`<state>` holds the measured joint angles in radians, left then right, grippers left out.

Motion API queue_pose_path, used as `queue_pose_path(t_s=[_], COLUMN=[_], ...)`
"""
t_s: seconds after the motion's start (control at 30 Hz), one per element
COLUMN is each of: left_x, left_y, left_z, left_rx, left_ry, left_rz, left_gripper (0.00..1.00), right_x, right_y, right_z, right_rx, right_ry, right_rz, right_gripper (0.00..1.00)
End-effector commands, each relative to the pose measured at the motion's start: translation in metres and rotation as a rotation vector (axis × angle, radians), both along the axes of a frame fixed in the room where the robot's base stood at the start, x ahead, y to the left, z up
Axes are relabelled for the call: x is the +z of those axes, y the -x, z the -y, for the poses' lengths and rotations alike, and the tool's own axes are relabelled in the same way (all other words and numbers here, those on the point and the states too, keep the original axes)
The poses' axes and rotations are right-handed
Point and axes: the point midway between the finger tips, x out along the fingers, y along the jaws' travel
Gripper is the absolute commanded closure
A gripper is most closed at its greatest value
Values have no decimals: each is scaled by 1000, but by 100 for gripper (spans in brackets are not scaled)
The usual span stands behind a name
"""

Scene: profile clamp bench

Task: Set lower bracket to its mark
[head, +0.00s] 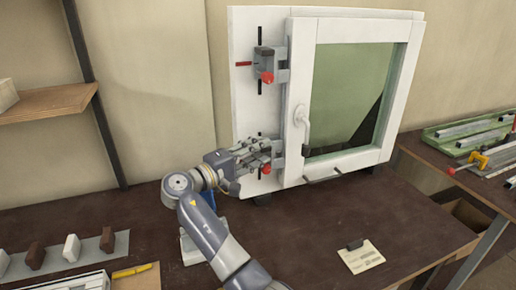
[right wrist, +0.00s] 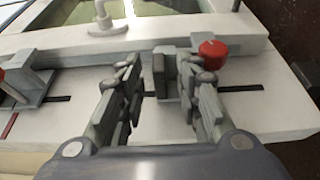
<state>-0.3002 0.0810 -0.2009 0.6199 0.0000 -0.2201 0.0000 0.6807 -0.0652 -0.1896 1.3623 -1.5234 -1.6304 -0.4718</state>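The lower bracket (head: 279,148) is a small grey clamp with a red knob, low on the white board (head: 243,110) beside the window frame. My right gripper (head: 270,155) is at this bracket and partly hides it. In the right wrist view the bracket (right wrist: 164,68) lies between the spread fingers of the gripper (right wrist: 160,85). The left finger is apart from it; the right finger is very close, and I cannot tell if it touches. The red knob (right wrist: 212,53) is beyond the right finger. Dark lines show on the board at either side of the bracket. My left gripper is not in view.
The upper bracket (head: 268,62) has a red knob and a red line beside it. The white window (head: 350,100) stands on the dark bench (head: 330,225). A card (head: 361,257) lies at the front.

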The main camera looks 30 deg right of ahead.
Motion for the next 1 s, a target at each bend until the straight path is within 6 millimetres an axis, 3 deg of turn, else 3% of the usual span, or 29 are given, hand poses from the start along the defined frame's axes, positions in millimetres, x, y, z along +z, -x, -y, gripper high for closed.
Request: queue_pose_path(t_s=[0.33,0.37,0.5,0.73,1.0], left_x=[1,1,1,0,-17], left_y=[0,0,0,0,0], left_z=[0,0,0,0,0], left_rx=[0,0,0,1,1], left_ry=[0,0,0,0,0], left_rz=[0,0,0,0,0], left_gripper=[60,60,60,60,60], right_x=[0,0,0,-2,-28], right_y=[-1,-1,-1,-1,-1], right_z=[6,6,5,5,5], right_rx=[1,1,0,0,0], right_ry=[0,0,0,0,0], right_rz=[0,0,0,0,0], right_gripper=[68,71,100,100,100])
